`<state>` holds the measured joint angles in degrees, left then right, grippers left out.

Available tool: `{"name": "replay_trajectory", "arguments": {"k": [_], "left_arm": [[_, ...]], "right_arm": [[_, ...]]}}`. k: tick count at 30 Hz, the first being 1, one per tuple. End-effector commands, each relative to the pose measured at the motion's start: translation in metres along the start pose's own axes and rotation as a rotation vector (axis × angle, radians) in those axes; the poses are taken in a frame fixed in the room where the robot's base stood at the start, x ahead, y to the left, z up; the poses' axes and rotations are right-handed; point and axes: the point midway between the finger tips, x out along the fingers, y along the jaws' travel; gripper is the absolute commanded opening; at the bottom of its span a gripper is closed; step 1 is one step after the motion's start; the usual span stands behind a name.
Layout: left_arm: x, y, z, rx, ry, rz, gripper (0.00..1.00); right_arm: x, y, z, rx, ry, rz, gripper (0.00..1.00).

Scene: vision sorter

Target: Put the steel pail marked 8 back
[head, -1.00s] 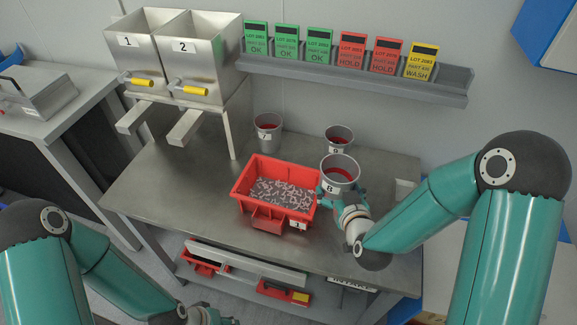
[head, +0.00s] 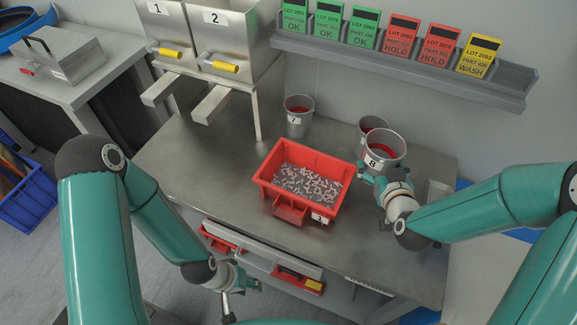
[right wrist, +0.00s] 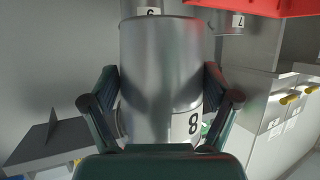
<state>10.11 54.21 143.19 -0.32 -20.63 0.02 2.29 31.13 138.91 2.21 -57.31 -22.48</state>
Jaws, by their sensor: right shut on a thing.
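The steel pail marked 8 (head: 385,150) is upright near the right end of the steel table (head: 215,165), with red showing inside. My right gripper (head: 378,180) is shut around its near side. The right wrist view shows the pail (right wrist: 160,70) between both fingers (right wrist: 160,110), with its 8 label at lower right. I cannot tell whether its base touches the table. A second pail (head: 370,125) stands close behind it, partly hidden. The pail marked 7 (head: 298,122) stands further left at the back. My left gripper (head: 243,297) is empty and looks open, below the table's front edge.
A red bin (head: 268,180) of small parts sits mid-table, left of the held pail. Hoppers 1 (head: 165,30) and 2 (head: 228,50) stand at back left. A wall rail (head: 400,70) holds lot cards above. The table is clear left of the bin.

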Motion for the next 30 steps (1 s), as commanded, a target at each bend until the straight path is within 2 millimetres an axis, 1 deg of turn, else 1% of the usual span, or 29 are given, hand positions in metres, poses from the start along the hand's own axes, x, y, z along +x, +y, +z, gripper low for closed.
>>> {"name": "replay_trajectory", "arguments": {"k": [1, 3, 5, 7, 9, 11, 15, 18, 24, 27, 29, 30], "left_arm": [[0.012, -0.004, 0.0, 0.0, 0.0, 0.0, 0.4], [0.024, -0.009, 0.0, 0.0, 0.0, 0.0, 0.4], [0.036, -0.013, 0.0, 0.0, 0.0, 0.0, 0.4], [0.052, -0.019, 0.0, 0.0, 0.0, 0.0, 0.4], [0.064, -0.023, 0.0, 0.0, -0.001, 0.0, 0.4], [0.071, -0.026, 0.0, 0.0, -0.001, 0.0, 0.4], [0.083, -0.03, -0.001, 0.0, 0.0, 0.0, 0.4], [0.087, -0.031, -0.001, 0.0, 0.0, 0.0, 0.4], [0.089, -0.032, -0.001, 0.0, 0.0, 0.0, 0.4], [0.092, -0.033, -0.001, 0.0, 0.0, 0.0, 0.4], [0.098, -0.035, -0.001, 0.0, 0.0, 0.0, 0.4], [0.103, -0.037, -0.001, 0.0, 0.0, 0.0, 0.4]], "right_arm": [[0.006, -0.006, -0.007, -0.019, 0.013, -0.032, 0.17], [0.009, -0.015, -0.02, -0.05, 0.014, -0.091, 0.17], [0.011, -0.022, -0.033, -0.082, 0.015, -0.147, 0.17], [0.01, -0.027, -0.046, -0.122, 0.013, -0.214, 0.17], [0.006, -0.024, -0.057, -0.148, 0.008, -0.258, 0.17], [0.002, -0.018, -0.064, -0.158, 0.005, -0.274, 0.17], [-0.007, 0.0, -0.077, -0.165, -0.001, -0.27, 0.17], [-0.011, 0.01, -0.083, -0.16, -0.006, -0.257, 0.17], [-0.015, 0.018, -0.088, -0.154, -0.011, -0.247, 0.17], [-0.013, 0.017, -0.083, -0.153, -0.013, -0.248, 0.17], [-0.009, 0.017, -0.076, -0.151, -0.014, -0.249, 0.17], [-0.006, 0.016, -0.069, -0.152, -0.014, -0.25, 0.17]]}}
